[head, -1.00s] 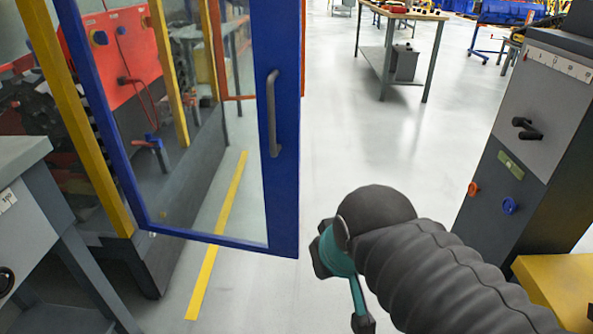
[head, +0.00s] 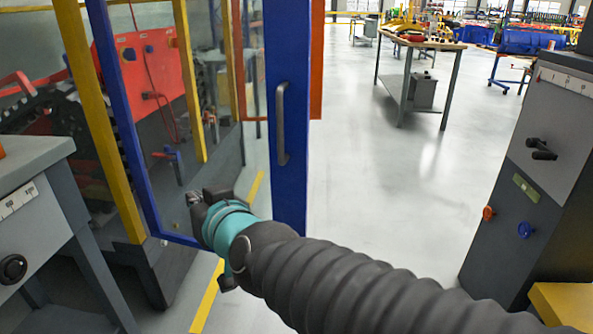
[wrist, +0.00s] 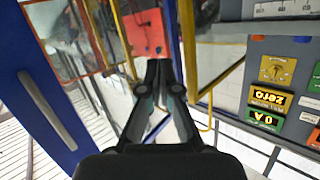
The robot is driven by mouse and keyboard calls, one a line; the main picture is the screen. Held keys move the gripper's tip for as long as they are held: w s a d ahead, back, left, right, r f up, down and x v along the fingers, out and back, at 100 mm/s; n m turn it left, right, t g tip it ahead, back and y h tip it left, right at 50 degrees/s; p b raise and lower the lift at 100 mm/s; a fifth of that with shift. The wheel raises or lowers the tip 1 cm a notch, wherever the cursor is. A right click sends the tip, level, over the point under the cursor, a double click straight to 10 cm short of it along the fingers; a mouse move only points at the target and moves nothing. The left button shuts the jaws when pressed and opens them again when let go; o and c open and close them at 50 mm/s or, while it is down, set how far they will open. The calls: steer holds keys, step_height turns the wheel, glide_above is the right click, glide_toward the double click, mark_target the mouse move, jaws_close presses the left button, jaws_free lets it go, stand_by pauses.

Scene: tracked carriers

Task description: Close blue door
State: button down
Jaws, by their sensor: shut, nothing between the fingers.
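The blue door (head: 290,185) is a blue frame around a clear pane, and it stands swung out from the machine. Its grey vertical handle (head: 281,124) is on the wide blue stile. My gripper (head: 194,198) is in front of the lower pane, left of the handle and below it. My arm hides part of the door's bottom edge. In the wrist view the blue door (wrist: 40,60) with its handle (wrist: 42,115) is on the left, and my gripper (wrist: 158,68) has its fingers together with nothing between them. I cannot tell whether my gripper touches the pane.
A grey cabinet (head: 545,185) with knobs stands at the right. A grey bench (head: 45,210) is at the lower left. Yellow posts (head: 100,130) frame the machine behind the door. A workbench (head: 420,45) is farther back. The floor between door and cabinet is clear.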

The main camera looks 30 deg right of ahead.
steer(key=w+d+r+m+t+h+b, duration=0.1)
steer(key=w+d+r+m+t+h, duration=0.1)
steer(key=h, duration=0.1)
steer(key=m+g+h+b, duration=0.2)
steer(key=m+g+h, duration=0.2)
steer(key=m+h, duration=0.55)
glide_toward(301, 157)
steer(key=shift+w+d+f+n+h+b, duration=0.25)
steer(key=shift+w+d+n+h+b, duration=0.3)
steer(key=shift+w, duration=0.45)
steer(key=shift+w+d+f+n+h+b, duration=0.2)
steer(key=shift+w+d+h, duration=0.15)
steer(key=shift+w+d, duration=0.55)
steer(key=shift+w+d+f+n+h+b, duration=0.25)
steer(key=shift+w+d+n+h+b, duration=0.25)
steer(key=shift+w, duration=0.55)
steer(key=shift+w+d, duration=0.1)
steer(key=shift+d, duration=0.05)
